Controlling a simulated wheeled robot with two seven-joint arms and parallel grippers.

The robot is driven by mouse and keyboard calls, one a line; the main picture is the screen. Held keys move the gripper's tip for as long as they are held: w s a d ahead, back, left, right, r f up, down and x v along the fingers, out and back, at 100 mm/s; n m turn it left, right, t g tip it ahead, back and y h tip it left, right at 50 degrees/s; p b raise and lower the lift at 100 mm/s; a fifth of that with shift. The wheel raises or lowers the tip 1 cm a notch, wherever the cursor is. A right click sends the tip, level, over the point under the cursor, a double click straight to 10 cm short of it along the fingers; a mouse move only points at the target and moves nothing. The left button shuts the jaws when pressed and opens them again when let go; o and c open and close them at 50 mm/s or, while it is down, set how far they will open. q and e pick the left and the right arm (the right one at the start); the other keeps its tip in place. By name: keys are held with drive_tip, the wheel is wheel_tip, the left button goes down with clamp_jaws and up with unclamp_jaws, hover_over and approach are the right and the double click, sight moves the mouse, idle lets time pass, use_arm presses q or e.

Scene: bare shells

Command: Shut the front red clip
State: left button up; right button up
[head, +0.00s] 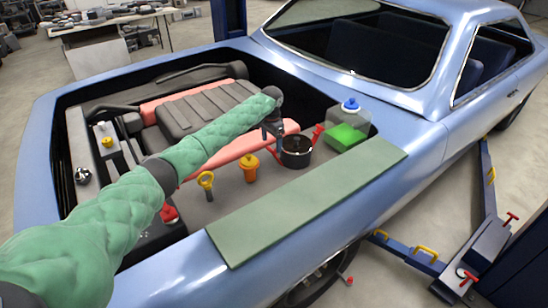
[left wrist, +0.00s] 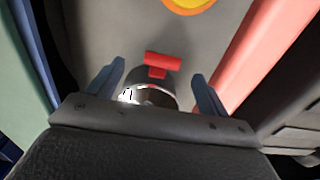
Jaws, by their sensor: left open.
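A dark round canister (head: 296,157) with a metal rim stands in the engine bay. A red clip (head: 275,153) sits at its left side, toward the car's front, and another red clip (head: 318,132) at its right. My left gripper (head: 272,136) is open and empty, close to the canister's left rear side. In the left wrist view, the canister (left wrist: 150,97) lies between the spread fingers, partly hidden by the gripper body. The front clip (left wrist: 160,64) shows as a red T just beyond the rim, sticking outward. Whether the fingers touch anything is unclear. My right gripper is out of view.
An orange cap (head: 249,166) and a yellow ring handle (head: 206,181) stand left of the canister. A reservoir with green fluid (head: 345,136) is to its right. A green mat (head: 300,205) covers the fender. The red-and-grey engine (head: 190,110) lies behind.

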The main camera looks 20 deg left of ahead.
use_arm(q)
drive_tip(key=shift+w+f, duration=0.25)
drive_tip(key=shift+f, duration=0.3)
drive_tip(key=shift+f+p, duration=0.3)
drive_tip(key=shift+p, duration=0.15)
drive_tip(key=shift+s+f+p, duration=0.15)
drive_tip(key=shift+f+p, duration=1)
drive_tip(key=shift+f, duration=2.05)
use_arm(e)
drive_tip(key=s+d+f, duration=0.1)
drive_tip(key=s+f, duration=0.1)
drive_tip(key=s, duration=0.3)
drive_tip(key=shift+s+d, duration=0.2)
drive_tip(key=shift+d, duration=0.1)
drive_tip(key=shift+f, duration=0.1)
